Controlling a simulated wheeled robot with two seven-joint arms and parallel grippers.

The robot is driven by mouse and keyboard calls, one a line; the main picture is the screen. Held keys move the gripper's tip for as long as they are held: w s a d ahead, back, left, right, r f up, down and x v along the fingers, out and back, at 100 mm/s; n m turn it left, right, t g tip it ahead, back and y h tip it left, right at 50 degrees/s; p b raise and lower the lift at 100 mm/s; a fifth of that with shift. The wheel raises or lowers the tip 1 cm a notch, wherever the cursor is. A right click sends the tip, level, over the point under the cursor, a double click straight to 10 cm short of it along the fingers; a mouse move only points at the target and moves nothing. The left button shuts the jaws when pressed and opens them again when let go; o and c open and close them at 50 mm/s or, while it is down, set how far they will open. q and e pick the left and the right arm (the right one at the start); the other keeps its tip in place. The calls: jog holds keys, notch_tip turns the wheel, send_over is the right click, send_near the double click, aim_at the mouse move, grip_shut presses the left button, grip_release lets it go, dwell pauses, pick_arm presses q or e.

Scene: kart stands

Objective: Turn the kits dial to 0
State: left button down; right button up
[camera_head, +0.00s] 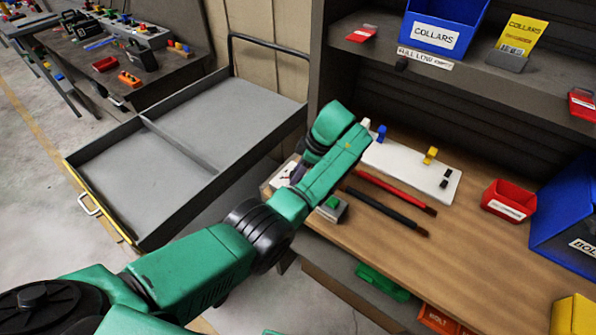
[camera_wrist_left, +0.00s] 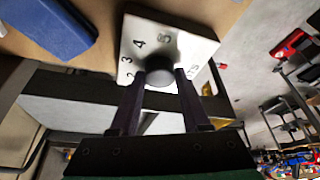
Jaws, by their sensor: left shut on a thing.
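The kits dial shows in the left wrist view as a white plate (camera_wrist_left: 190,47) with the figures 2, 3, 4 and 5 and partly covered lettering. Its round dark knob (camera_wrist_left: 160,69) sits between the two fingers of my left gripper (camera_wrist_left: 160,79), which is shut on it. The pointer mark and the 0 are not visible. In the head view the dial's pale box (camera_head: 281,178) is at the bench's left front corner, mostly hidden by my left gripper (camera_head: 297,173). My right gripper is not in view.
Beside the dial is a grey box with a green button (camera_head: 333,207). A red rod (camera_head: 392,190) and a black rod (camera_head: 388,212) lie on the bench (camera_head: 470,265), near a white board (camera_head: 400,172). A red bin (camera_head: 508,201) stands to the right. A grey flatbed cart (camera_head: 215,115) is left.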

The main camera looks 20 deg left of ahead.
pick_arm(q)
jog(key=shift+c, duration=1.8)
grip_release()
jog(key=shift+r, duration=0.1)
jog(key=p+v, duration=0.3)
jog(key=v, duration=1.1)
jog(key=shift+r, duration=0.25)
jog(key=shift+d+f, duration=0.1)
jog(key=shift+d, duration=0.1)
